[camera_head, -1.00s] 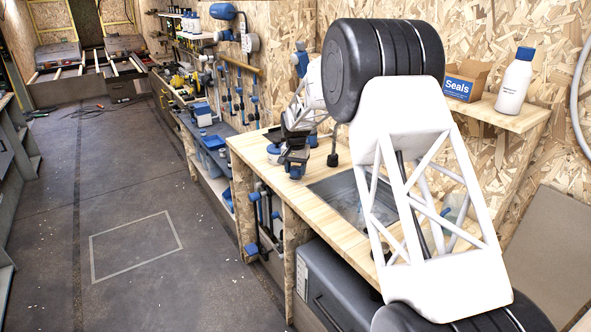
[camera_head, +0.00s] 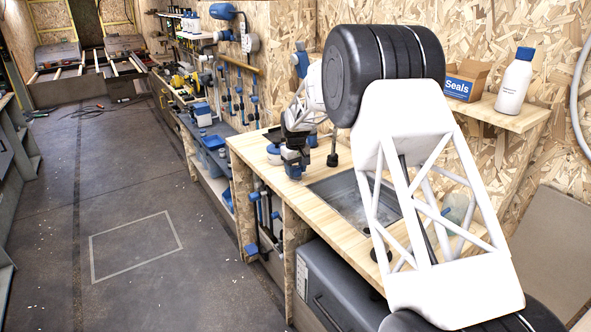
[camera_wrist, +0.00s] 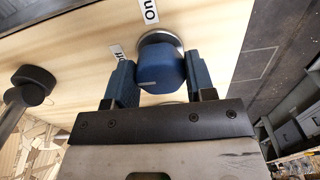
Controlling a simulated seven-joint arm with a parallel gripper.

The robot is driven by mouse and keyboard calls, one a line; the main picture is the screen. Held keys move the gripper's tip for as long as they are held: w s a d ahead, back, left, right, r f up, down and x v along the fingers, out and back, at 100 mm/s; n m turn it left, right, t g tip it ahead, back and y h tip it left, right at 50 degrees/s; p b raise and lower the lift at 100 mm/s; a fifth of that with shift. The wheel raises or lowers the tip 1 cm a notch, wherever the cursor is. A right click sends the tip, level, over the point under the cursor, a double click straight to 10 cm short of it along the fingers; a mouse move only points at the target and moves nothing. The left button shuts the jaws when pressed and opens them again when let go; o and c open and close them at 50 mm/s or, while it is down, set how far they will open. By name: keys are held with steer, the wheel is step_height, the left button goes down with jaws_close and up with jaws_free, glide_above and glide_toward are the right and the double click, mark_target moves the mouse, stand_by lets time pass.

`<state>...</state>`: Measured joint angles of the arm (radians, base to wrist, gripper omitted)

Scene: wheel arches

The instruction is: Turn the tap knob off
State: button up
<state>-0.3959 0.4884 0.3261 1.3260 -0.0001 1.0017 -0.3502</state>
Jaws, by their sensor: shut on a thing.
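The blue tap knob (camera_wrist: 163,70) sits on a round metal base (camera_wrist: 158,42) in the wrist view. A short white line shows on the left part of its face. My gripper (camera_wrist: 156,82) is shut on the knob, with one blue finger pad on each side. A label reading "On" (camera_wrist: 149,12) is above the knob. A second label (camera_wrist: 116,54) on the upper left is partly hidden. In the head view my gripper (camera_head: 293,165) is low over the wooden counter, left of the sink; the knob cannot be made out there.
The sink (camera_head: 345,192) is set in the counter (camera_head: 250,146). A shelf with a Seals box (camera_head: 466,82) and bottle (camera_head: 514,82) is at right.

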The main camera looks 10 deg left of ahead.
mark_target(296, 168)
steer(key=shift+r+n, duration=0.1)
steer(key=shift+n, duration=0.2)
steer(key=o, duration=0.9)
steer(key=shift+r, duration=0.1)
steer(key=shift+r, duration=3.75)
steer(key=shift+d+r, duration=0.1)
